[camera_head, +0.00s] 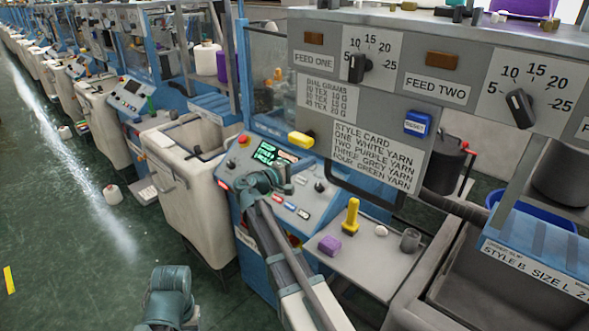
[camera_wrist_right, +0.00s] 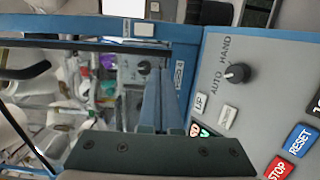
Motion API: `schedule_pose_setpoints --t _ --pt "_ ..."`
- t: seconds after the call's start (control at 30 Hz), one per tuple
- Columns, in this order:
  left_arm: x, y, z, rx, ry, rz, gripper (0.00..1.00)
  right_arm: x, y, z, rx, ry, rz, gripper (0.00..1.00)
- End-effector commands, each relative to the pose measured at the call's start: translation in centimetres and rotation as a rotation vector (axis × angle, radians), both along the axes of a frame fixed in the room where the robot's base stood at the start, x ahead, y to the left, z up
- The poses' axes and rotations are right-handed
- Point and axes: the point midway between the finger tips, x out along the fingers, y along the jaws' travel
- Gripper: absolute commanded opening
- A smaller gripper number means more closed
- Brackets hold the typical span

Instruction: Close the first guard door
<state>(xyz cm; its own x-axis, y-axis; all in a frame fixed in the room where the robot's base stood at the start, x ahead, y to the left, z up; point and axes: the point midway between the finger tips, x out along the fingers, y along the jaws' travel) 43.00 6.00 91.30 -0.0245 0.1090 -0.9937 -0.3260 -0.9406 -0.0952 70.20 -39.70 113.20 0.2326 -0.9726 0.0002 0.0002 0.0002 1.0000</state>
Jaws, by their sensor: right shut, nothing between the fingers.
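A clear panel (camera_head: 268,75) in a blue frame stands behind the control panel in the head view. It looks like a guard door, but I cannot tell whether it is open or shut. A clear dark-edged opening or panel (camera_wrist_right: 105,90) and a curved black handle (camera_wrist_right: 28,72) show left of my gripper in the wrist view. My right gripper (camera_head: 272,180) is over the control panel (camera_head: 300,200). In the wrist view its blue fingers (camera_wrist_right: 160,88) are together and empty, beside the AUTO/HAND knob (camera_wrist_right: 237,73). My left gripper is not in view; only a teal joint of mine shows low left.
A grey feed board (camera_head: 440,70) hangs above. A cream bin (camera_head: 190,200) stands left; the green floor (camera_head: 60,240) beyond is mostly clear.

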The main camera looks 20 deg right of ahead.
Motion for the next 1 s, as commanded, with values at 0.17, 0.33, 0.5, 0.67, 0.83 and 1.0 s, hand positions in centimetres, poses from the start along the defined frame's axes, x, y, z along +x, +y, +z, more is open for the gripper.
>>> schedule_pose_setpoints --t 0.17,0.33,0.5,0.67,0.83,1.0 --pt "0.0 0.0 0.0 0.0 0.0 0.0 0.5 0.6 -2.1 0.0 0.0 0.0 0.0 0.0" --pt "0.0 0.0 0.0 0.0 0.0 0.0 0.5 0.7 -3.0 0.0 0.0 0.0 0.0 0.0" --pt "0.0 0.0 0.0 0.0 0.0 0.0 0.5 0.7 -3.1 0.0 0.0 0.0 0.0 0.0" --pt "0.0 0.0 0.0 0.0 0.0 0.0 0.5 0.7 -3.1 0.0 0.0 0.0 0.0 0.0" --pt "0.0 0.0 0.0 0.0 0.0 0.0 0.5 1.3 -4.9 0.0 0.0 0.0 -0.002 0.0" --pt "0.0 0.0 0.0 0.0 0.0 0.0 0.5 2.3 -8.8 0.0 0.0 0.0 -0.003 0.0"
